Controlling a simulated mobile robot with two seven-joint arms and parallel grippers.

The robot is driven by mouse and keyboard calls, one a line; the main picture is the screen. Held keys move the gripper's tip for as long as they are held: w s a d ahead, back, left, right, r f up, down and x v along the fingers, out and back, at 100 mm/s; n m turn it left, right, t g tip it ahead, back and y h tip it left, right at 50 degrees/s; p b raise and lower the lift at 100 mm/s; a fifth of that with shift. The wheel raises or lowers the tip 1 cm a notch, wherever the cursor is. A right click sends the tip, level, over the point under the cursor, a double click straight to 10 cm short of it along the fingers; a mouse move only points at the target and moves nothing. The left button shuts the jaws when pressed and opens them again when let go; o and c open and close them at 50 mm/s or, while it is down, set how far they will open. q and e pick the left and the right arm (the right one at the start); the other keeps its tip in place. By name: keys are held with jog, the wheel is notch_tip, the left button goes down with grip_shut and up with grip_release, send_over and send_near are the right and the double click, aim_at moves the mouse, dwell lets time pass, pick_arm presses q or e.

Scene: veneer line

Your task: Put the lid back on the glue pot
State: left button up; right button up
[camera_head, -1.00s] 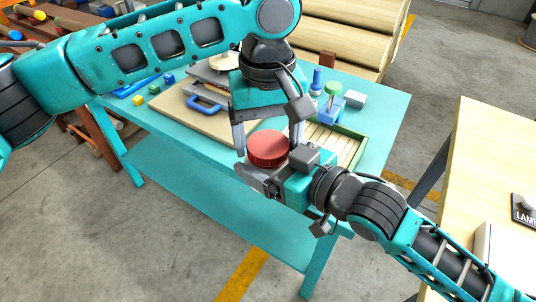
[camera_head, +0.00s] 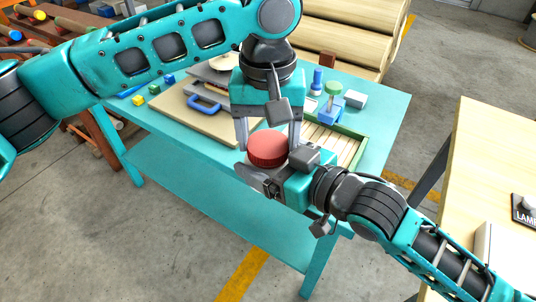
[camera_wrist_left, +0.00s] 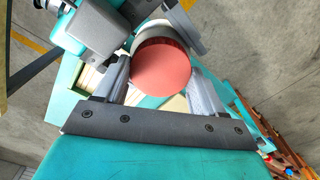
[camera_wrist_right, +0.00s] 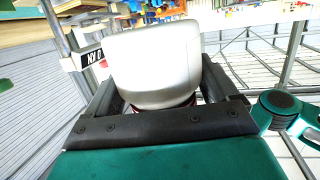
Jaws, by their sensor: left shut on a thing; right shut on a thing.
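The red round lid (camera_head: 267,148) is between the fingers of my left gripper (camera_head: 268,138), which comes down from above and is shut on it. In the left wrist view the lid (camera_wrist_left: 162,68) lies against the pale glue pot (camera_wrist_left: 150,36), a little offset in the picture; I cannot tell whether it is fully seated. My right gripper (camera_head: 272,176) is shut on the pot from the right side. In the right wrist view the whitish pot (camera_wrist_right: 155,65) fills the space between the fingers, with a strip of red at its edge. The head view mostly hides the pot.
Both grippers are close together at the front edge of the teal table (camera_head: 385,105). On it are a board (camera_head: 180,112) with a blue-handled tool (camera_head: 205,104), a green-edged slatted tray (camera_head: 345,148) and small coloured blocks. A wooden table (camera_head: 490,150) stands at the right.

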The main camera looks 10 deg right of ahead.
pick_arm(q)
jog(key=o, duration=1.2)
jog(key=shift+c, duration=0.2)
jog(key=shift+r, duration=0.15)
jog(key=shift+r, duration=2.15)
jog(key=shift+c, duration=0.4)
